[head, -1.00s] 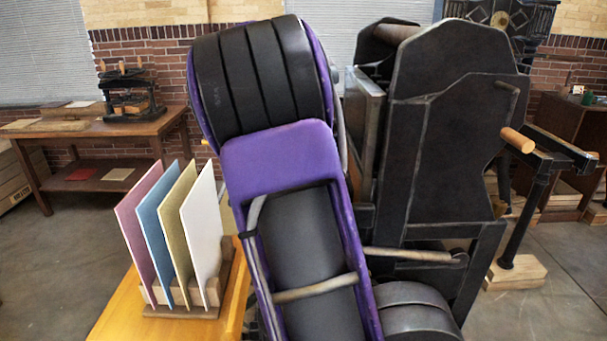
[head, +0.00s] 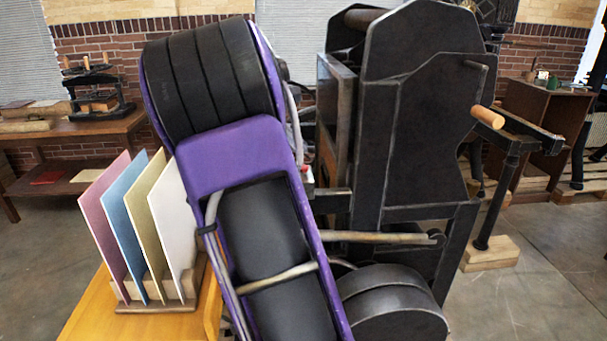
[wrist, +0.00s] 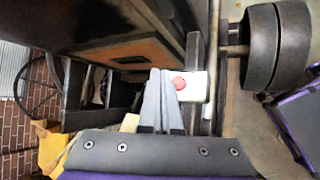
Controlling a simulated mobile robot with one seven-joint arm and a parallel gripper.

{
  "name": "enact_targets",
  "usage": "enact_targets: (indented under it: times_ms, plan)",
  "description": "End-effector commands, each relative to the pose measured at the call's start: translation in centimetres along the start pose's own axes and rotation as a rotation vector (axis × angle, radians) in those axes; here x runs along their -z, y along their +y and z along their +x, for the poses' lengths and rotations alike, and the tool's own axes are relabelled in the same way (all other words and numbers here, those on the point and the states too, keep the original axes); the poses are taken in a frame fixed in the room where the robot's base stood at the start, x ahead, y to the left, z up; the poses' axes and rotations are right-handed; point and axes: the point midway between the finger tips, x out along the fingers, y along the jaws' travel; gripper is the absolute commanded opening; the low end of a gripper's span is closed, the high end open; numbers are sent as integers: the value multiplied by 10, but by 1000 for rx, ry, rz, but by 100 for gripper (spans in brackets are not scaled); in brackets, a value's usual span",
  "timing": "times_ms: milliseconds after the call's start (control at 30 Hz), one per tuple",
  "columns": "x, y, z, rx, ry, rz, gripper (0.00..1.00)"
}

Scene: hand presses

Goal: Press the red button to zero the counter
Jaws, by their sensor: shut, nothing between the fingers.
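In the wrist view, the round red button (wrist: 179,84) sits on a small pale box (wrist: 196,88) fixed beside the dark press frame. My gripper (wrist: 160,72) has its two grey fingers together, with nothing between them. In that picture the fingertips lie just left of the button, with the right finger close to its edge. I cannot tell whether they touch or how far apart in depth they are. In the head view, a small pale and red patch (head: 306,174) shows at the right edge of my purple arm. My gripper is hidden there behind the arm.
The large dark press (head: 420,130) stands right of my arm, with a wooden-handled crank (head: 488,117) and a rod (head: 375,238). Black wheels (wrist: 277,47) are at upper right in the wrist view. Coloured boards (head: 130,220) stand in a rack on a yellow table (head: 95,315).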

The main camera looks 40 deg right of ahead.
Motion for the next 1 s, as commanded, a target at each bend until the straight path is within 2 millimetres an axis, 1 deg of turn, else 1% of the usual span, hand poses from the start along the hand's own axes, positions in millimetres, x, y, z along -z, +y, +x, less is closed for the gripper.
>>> enact_targets:
  times_ms: [33,100,300,1000]
  plan:
    - [5,-5,6,1,0,-1,0]
    - [8,-8,11,1,0,0,0]
    - [12,-12,17,-1,0,1,0]
    - [12,-12,17,-1,0,1,0]
